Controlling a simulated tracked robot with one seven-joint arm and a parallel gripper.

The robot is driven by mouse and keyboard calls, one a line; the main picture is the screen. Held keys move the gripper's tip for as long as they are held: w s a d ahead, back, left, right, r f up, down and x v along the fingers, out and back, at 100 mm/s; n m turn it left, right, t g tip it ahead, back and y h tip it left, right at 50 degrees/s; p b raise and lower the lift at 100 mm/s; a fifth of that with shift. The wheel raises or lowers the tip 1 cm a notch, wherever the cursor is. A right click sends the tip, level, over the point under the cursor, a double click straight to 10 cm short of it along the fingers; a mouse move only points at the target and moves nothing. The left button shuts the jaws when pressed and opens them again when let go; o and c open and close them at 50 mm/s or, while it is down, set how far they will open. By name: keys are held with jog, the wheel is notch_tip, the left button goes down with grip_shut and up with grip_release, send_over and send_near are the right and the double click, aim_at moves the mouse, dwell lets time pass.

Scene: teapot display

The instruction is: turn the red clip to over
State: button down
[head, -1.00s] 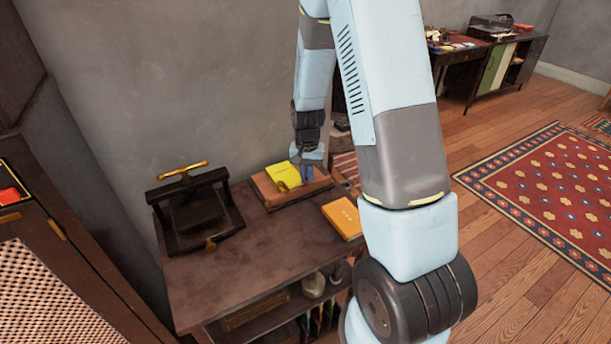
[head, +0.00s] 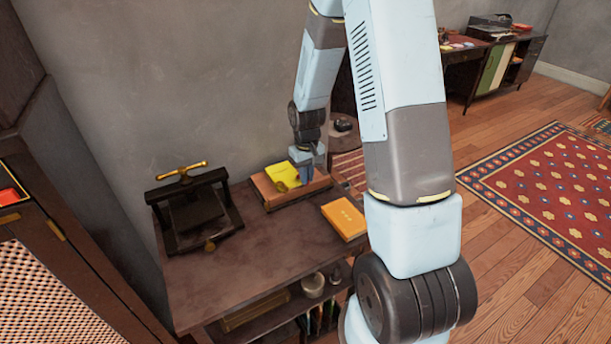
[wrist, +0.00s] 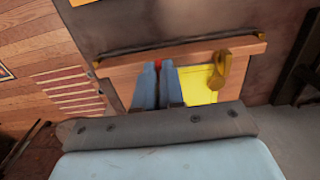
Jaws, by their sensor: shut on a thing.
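A small red clip (wrist: 158,66) shows between the fingertips in the wrist view, at the far side of a wooden tray (wrist: 125,72). My gripper (wrist: 158,72) is shut on it, and the fingers hide most of the clip. The tray also shows in the head view (head: 268,192), on the dark table against the wall. A yellow sheet or panel (head: 281,174) lies on it, beside my gripper (head: 305,180). In the wrist view the yellow piece (wrist: 198,84) is right of the fingers. The clip cannot be made out in the head view.
A yellow knob-like part (wrist: 222,66) stands close to the right of my fingers. A dark press (head: 195,212) is left of the tray, and an orange book (head: 344,218) lies in front right. The table's front middle (head: 255,250) is clear.

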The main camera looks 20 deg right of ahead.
jog(key=shift+w+r, duration=0.1)
jog(key=shift+w, duration=0.15)
jog(key=c, duration=1.2)
grip_release()
jog(key=shift+s, duration=0.15)
jog(key=shift+c, duration=0.2)
notch_tip(320, 180, up, 14)
jog(key=shift+f, duration=0.2)
jog(key=s+r+m+t, duration=0.1)
jog(key=s+r+t, duration=0.2)
jog(key=s+r, duration=1.05)
jog(key=s+r+t, duration=0.1)
jog(key=s+r, duration=0.2)
jog(key=s, duration=0.3)
jog(key=s+r+m+t, duration=0.1)
jog(key=s+r, duration=0.2)
jog(key=s, duration=0.3)
jog(key=shift+a+r+t, duration=0.15)
jog(key=shift+r+t, duration=0.15)
jog(key=shift+r, duration=0.05)
